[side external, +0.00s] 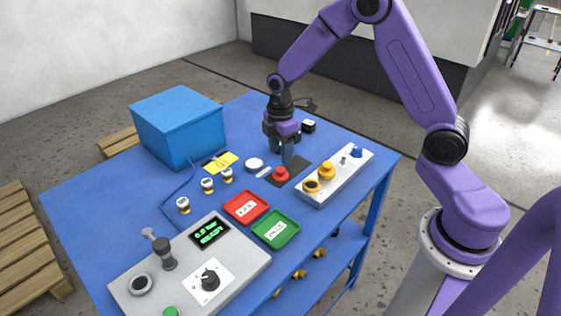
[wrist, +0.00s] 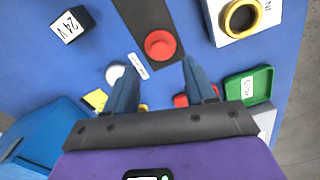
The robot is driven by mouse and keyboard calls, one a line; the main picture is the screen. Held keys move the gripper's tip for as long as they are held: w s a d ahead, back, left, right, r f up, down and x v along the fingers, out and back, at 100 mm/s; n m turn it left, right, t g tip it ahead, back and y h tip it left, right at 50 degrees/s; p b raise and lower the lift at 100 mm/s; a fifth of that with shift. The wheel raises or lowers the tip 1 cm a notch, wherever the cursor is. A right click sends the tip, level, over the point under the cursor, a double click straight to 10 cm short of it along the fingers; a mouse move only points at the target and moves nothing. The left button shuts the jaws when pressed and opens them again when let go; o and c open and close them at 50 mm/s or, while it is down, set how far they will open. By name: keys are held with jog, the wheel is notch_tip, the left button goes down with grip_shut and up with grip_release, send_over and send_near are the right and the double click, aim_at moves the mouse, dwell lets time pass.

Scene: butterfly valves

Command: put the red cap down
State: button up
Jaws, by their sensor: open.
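The red cap (side external: 280,174) sits on a dark rectangular plate (side external: 299,164) on the blue table. The cap (wrist: 160,45) and the plate (wrist: 131,12) also show in the wrist view. My gripper (side external: 287,157) points down over the far part of the plate, just behind the cap in the side view. In the wrist view my gripper (wrist: 162,72) has its two fingers spread wide. Nothing is between them, and the cap appears just beyond the fingertips, apart from both. Whether the fingertips touch the plate cannot be told.
A white panel (side external: 340,178) with yellow and blue parts stands right of the cap. A white disc (side external: 254,164) lies left of it. A red tray (side external: 246,207) and green tray (side external: 276,229) lie in front. A blue box (side external: 178,127) stands left, and a black cube (side external: 308,126) behind.

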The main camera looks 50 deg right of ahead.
aim_at(281, 169)
notch_tip(281, 169, up, 6)
jog(key=s+a+r, duration=0.3)
jog(key=s+a, duration=0.2)
jog(key=s, duration=0.2)
jog(key=s+r+m, duration=0.2)
jog(key=s+r, duration=0.1)
jog(key=s, duration=2.1)
jog(key=shift+a, duration=0.35)
